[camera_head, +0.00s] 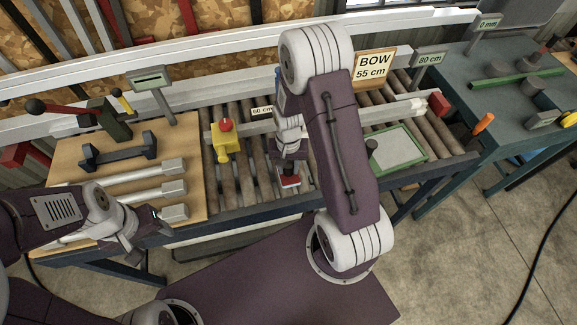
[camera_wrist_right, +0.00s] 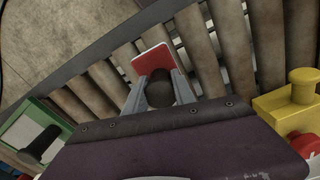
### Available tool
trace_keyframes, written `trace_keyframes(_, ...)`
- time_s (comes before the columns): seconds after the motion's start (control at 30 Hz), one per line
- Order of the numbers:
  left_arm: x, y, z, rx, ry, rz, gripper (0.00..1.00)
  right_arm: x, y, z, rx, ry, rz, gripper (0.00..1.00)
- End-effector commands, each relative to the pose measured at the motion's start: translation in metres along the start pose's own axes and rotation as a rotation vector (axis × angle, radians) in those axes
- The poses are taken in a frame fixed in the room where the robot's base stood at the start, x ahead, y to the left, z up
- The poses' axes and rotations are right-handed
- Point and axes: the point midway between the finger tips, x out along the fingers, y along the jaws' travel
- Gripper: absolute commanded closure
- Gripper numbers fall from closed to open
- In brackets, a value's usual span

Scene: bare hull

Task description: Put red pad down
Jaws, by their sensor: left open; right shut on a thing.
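The red pad (camera_head: 290,181) is a small red block with a pale edge and a dark round knob (camera_wrist_right: 160,90). My right gripper (camera_head: 288,165) is shut on the knob over the roller conveyor (camera_head: 240,185), near its front rail. In the right wrist view the red pad (camera_wrist_right: 152,60) shows just beyond the fingertips, above the rollers. I cannot tell whether it touches them. My left gripper (camera_head: 152,218) is open and empty, in front of the wooden board at the left.
A yellow block with a red button (camera_head: 225,145) stands on the rollers to the left. A green-framed grey plate with a dark knob (camera_head: 402,150) lies to the right. The wooden board (camera_head: 75,155) holds several grey-ended bars. Bare rollers lie either side of the pad.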

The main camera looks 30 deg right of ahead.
Motion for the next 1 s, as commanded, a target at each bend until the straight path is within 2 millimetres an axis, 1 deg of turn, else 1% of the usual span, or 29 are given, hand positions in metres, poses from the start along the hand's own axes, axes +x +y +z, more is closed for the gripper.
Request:
trace_keyframes(0.17,0.0,0.0,0.0,0.0,0.0,0.0,0.43,0.0,0.0,-0.001,0.0,0.001,-0.001,1.0)
trace_keyframes(0.3,0.003,0.0,0.0,0.0,0.0,0.0,0.43,0.004,0.0,0.0,0.0,0.001,0.0,1.0)
trace_keyframes(0.33,0.003,0.0,0.0,0.0,0.0,0.0,0.43,0.003,0.0,-0.001,0.0,0.001,0.0,0.64)
trace_keyframes(0.4,0.002,0.0,0.0,0.0,0.0,0.0,0.43,0.003,0.0,-0.001,0.0,0.001,0.0,0.47)
trace_keyframes(0.67,0.002,0.0,0.0,0.0,0.0,0.0,0.43,0.002,0.0,-0.001,0.0,0.001,0.0,0.47)
trace_keyframes(0.77,-0.003,0.0,0.0,0.0,0.0,0.0,0.43,-0.004,0.0,-0.001,0.0,0.002,-0.001,0.47)
trace_keyframes(0.8,-0.001,0.0,0.0,0.0,0.0,0.0,0.43,-0.006,0.0,-0.001,0.0,0.004,-0.001,0.47)
trace_keyframes(0.87,-0.001,0.0,0.0,0.0,0.0,0.0,0.43,-0.015,-0.001,-0.002,0.0,0.005,-0.002,0.47)
trace_keyframes(1.0,-0.001,0.0,0.0,0.0,0.0,0.0,0.43,-0.047,-0.001,-0.002,-0.001,0.008,-0.003,0.47)
